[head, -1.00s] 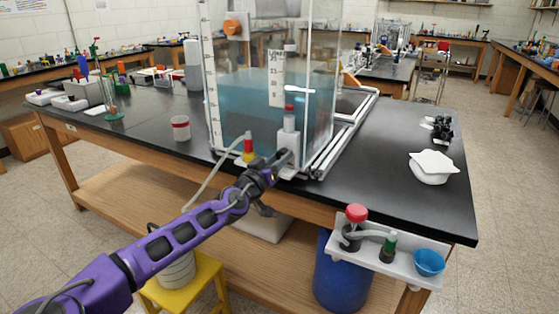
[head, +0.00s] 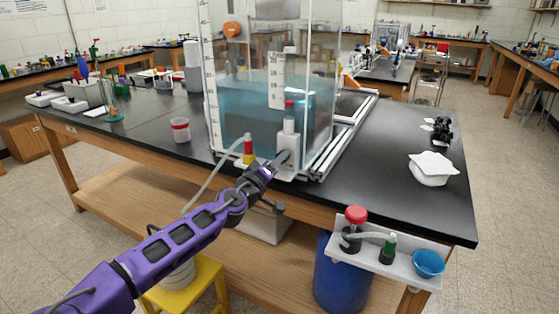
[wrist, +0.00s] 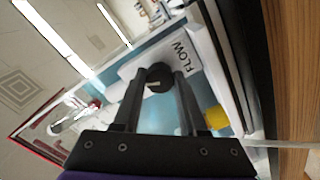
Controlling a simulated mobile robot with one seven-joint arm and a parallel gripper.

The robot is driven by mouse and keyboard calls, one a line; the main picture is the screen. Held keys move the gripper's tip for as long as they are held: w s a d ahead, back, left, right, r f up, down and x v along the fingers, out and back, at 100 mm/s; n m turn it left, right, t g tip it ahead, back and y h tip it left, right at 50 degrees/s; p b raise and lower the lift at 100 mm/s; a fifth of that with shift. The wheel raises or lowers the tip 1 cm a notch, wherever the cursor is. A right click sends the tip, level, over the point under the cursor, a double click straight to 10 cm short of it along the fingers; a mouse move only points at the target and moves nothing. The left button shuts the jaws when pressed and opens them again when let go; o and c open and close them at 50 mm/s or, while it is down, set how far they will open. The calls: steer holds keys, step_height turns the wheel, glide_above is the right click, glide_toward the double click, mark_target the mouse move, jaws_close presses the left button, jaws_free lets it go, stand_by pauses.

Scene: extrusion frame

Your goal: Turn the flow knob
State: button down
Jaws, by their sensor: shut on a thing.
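The flow knob (wrist: 159,77) is a small dark round knob on a white panel (wrist: 205,50) marked FLOW in the wrist view. My gripper (wrist: 158,84) is shut on the knob, with one dark finger on each side of it. In the head view my gripper (head: 278,162) reaches the front of the white valve block (head: 288,150) at the base of the clear water tank (head: 262,105). The knob itself is hidden behind the fingers there.
A red-and-yellow fitting (head: 248,150) with a pale hose stands just left of my gripper. A white shelf (head: 392,262) with a red-topped bottle (head: 355,222) and a blue cup (head: 429,263) hangs at the bench's front right.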

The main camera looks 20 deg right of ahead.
stand_by(0.3)
steer(key=shift+c, duration=2.3)
jaws_free()
steer(key=v, duration=1.7)
steer(key=shift+s+a, duration=0.2)
